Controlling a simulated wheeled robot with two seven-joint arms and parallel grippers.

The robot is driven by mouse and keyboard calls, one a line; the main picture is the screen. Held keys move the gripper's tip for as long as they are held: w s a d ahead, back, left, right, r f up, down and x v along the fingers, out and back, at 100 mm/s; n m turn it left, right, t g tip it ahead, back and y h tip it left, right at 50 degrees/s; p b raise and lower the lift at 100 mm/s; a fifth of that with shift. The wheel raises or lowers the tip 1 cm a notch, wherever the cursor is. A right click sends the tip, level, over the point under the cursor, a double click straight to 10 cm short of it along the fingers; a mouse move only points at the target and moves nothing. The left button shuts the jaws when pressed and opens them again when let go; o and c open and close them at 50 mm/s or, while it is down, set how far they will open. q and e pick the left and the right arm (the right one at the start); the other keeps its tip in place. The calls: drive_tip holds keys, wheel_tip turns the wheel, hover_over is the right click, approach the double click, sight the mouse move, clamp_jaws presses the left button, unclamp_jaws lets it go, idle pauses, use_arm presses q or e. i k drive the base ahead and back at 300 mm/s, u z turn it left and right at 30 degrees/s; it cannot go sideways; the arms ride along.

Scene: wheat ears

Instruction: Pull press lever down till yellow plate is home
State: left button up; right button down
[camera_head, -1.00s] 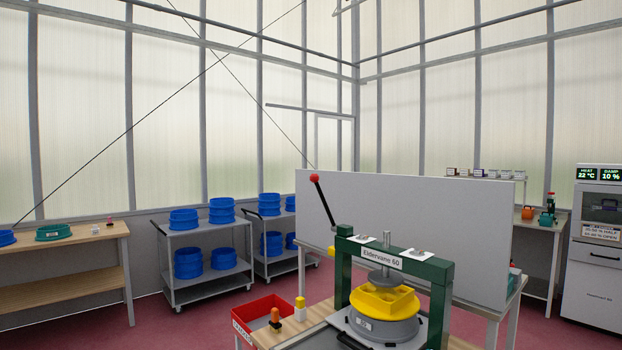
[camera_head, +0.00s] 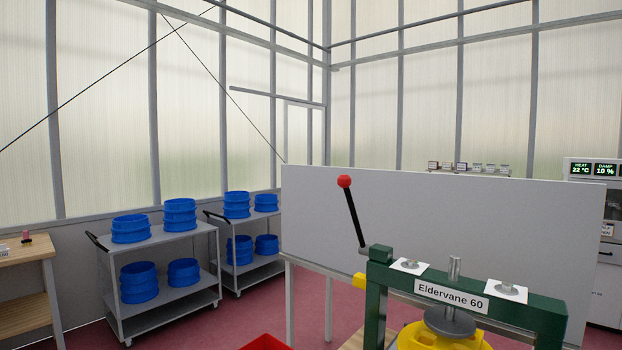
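The press has a green frame (camera_head: 376,312) with a label reading "Eldervane 60", at the lower right of the head view. Its lever (camera_head: 354,217) is a dark rod with a red ball knob (camera_head: 344,181), raised and leaning up to the left. A grey round press disc (camera_head: 450,321) on a vertical screw sits under the crossbeam. The yellow plate (camera_head: 412,336) is below the disc, cut off by the bottom edge, so its seating cannot be seen. Neither of my grippers is in view.
A grey-white panel (camera_head: 440,215) stands behind the press. Grey carts (camera_head: 165,247) with blue tubs are at the left. A red bin (camera_head: 266,343) shows at the bottom edge. A wooden table (camera_head: 22,262) is at the far left. Red floor between is clear.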

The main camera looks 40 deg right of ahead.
sight(344, 181)
drive_tip(key=u, duration=0.05)
drive_tip(key=i, duration=0.45)
drive_tip(key=z, duration=2.4)
